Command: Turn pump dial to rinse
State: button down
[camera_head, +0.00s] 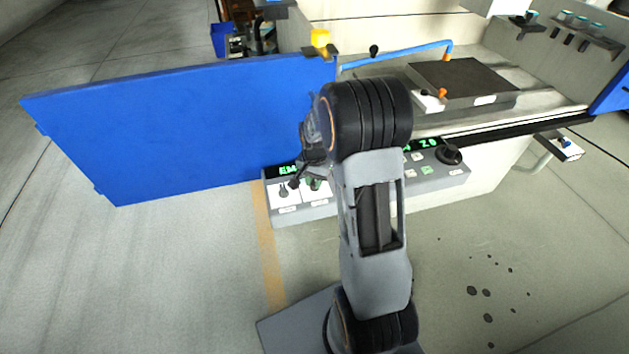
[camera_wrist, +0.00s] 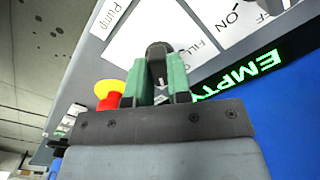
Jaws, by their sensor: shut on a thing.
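The pump dial is a black knob (camera_wrist: 157,49) on a white plate, with a "Pump" label (camera_wrist: 114,17) beside it in the wrist view. My gripper (camera_wrist: 159,76) is shut on this knob, with one green finger pad on each side. A white mark shows between the pads; the dial's setting cannot be read clearly. Part of the word "FILL" shows on the plate; no "rinse" wording is readable. In the head view my gripper (camera_head: 314,182) is at the left part of the grey control panel (camera_head: 304,215), and my arm hides part of the panel.
A green "EMPTY" display (camera_wrist: 245,73) lies along the panel edge. A red and yellow button (camera_wrist: 108,95) is close to my gripper. A second dial (camera_head: 283,192) sits left of it. A large blue door (camera_head: 180,125) stands open behind.

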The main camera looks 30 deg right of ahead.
jog(key=shift+m, duration=2)
jog(key=c, duration=1.1)
grip_release()
jog(key=shift+o, duration=0.2)
notch_tip(320, 180, up, 14)
jog(key=shift+f, duration=0.1)
